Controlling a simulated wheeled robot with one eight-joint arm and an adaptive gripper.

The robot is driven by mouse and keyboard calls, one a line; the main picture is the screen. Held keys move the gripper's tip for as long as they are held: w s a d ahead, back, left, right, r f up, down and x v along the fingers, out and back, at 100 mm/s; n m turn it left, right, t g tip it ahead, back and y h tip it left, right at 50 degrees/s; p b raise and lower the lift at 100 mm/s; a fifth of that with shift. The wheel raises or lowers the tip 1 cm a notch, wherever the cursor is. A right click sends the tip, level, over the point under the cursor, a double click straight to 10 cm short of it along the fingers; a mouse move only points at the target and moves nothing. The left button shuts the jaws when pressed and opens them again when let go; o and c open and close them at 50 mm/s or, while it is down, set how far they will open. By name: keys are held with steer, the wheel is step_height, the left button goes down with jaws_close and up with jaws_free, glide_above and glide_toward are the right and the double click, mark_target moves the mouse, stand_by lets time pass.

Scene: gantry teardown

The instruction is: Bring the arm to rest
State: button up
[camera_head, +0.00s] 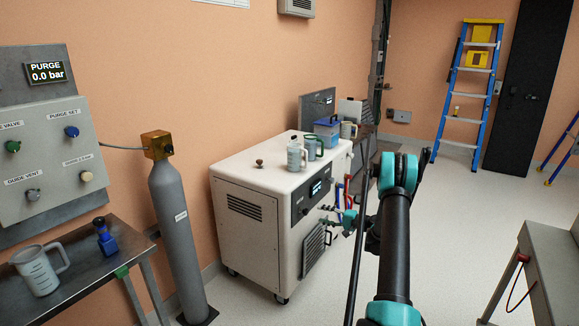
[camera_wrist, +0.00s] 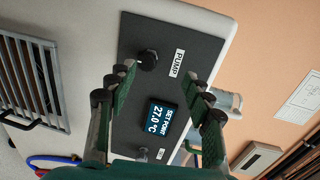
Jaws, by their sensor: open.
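My arm (camera_head: 394,245), dark with teal joints, rises in the lower right middle of the head view, in front of the room. My gripper (camera_wrist: 160,84) shows in the wrist view with its two green and black fingers spread apart and nothing between them. It faces the dark control panel (camera_wrist: 150,50) of the white chiller cabinet, with a PUMP label, a black knob (camera_wrist: 147,58) and a display (camera_wrist: 160,117) reading SET POINT 27.0 °C. I cannot tell whether the fingers touch the panel. In the head view I cannot clearly make out the gripper's fingers.
Another bench (camera_head: 555,262) stands right. Floor (camera_head: 455,225) between is clear.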

steer(key=s+a+r+n+g+h, duration=0.2)
steer(key=s+a+r+h, duration=0.15)
steer(key=s+r, duration=0.4)
steer(key=s+a+r+n+g+h, duration=0.1)
steer(key=s+a+r+g+h, duration=0.3)
steer(key=s, duration=0.7)
steer(key=s+d+n+h, duration=0.2)
steer(key=s+h, duration=0.1)
steer(key=s, duration=1.2)
steer(key=s+d+n+h, duration=0.1)
steer(key=s+d+h, duration=0.1)
steer(key=s, duration=1.3)
steer(key=shift+d+f+n+t+h, duration=0.3)
steer(key=shift+f+n+h, duration=0.1)
steer(key=shift+h, duration=0.15)
